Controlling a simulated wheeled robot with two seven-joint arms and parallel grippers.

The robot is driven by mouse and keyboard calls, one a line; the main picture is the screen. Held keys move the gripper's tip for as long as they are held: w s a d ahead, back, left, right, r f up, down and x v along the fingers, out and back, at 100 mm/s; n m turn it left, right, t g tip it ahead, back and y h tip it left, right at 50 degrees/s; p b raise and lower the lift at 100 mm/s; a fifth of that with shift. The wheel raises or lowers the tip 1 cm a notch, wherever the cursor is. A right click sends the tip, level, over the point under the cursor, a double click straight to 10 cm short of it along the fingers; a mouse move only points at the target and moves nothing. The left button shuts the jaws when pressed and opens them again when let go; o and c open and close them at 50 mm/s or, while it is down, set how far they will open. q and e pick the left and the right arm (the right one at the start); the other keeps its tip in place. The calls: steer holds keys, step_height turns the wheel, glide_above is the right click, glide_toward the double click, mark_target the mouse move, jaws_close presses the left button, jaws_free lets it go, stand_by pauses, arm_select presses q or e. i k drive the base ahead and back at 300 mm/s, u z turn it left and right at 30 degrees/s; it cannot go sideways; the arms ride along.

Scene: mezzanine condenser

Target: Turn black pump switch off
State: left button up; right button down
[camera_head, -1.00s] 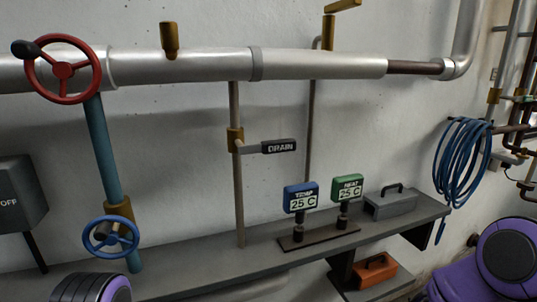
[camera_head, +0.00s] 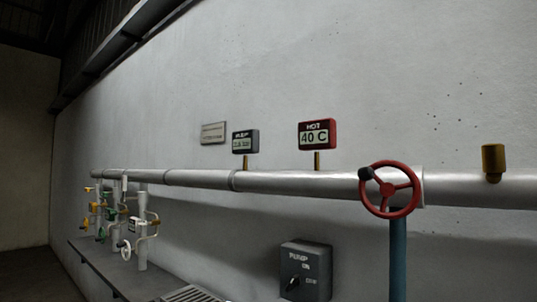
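A dark grey pump switch box (camera_head: 317,262) is mounted low on the wall, below the pipe and left of the red valve wheel. It is lettered PUMP, ON and OFF. A black knob (camera_head: 292,284) sits on the lower left of its face, with a small light mark on it. The knob is too small and dark to tell which way it is turned. Neither of my grippers shows in this view.
A red handwheel (camera_head: 390,190) with a black grip stands out from the long grey pipe (camera_head: 300,183). Above the pipe are a red HOT 40 C gauge (camera_head: 317,135) and a dark PUMP gauge (camera_head: 245,142). Several valves stand on the shelf (camera_head: 125,272) at far left.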

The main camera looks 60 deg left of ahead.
mark_target(295, 281)
steer(key=z, duration=0.6)
steer(key=k, duration=1)
steer(key=u, duration=1.3)
steer(key=i, duration=0.9)
